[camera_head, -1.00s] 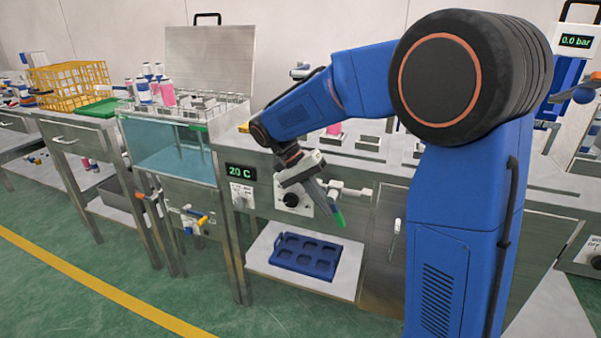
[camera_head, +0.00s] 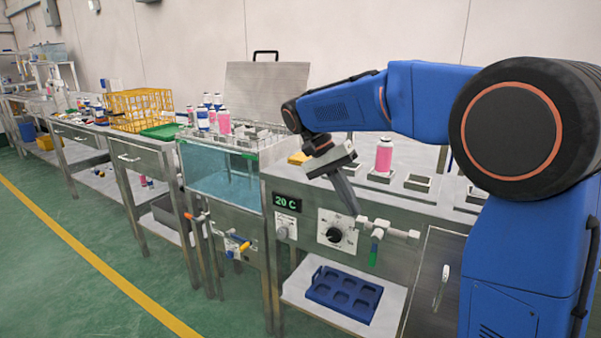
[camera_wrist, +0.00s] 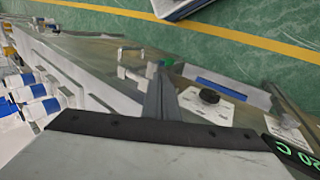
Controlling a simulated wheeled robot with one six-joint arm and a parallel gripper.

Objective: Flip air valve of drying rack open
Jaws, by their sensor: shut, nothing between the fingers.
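An air valve (camera_head: 388,229) with pale fittings and a green handle (camera_head: 375,252) is on the front of the steel bench, right of the dial. The handle hangs down in the head view. My gripper (camera_head: 352,211) is shut and empty, pointing down, with its tips just left of and above the valve; I cannot tell whether they touch it. In the wrist view my closed fingers (camera_wrist: 160,92) point toward the valve, and a bit of the green handle (camera_wrist: 168,62) shows beyond them. I cannot tell which bench part is the drying rack.
A black dial (camera_head: 335,235) and a 20 C display (camera_head: 287,202) are left of the valve. A pink can (camera_head: 384,156) stands on the bench top. A blue tray (camera_head: 343,294) lies on the shelf below. A water bath (camera_head: 222,172) has another valve with a yellow handle (camera_head: 244,246).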

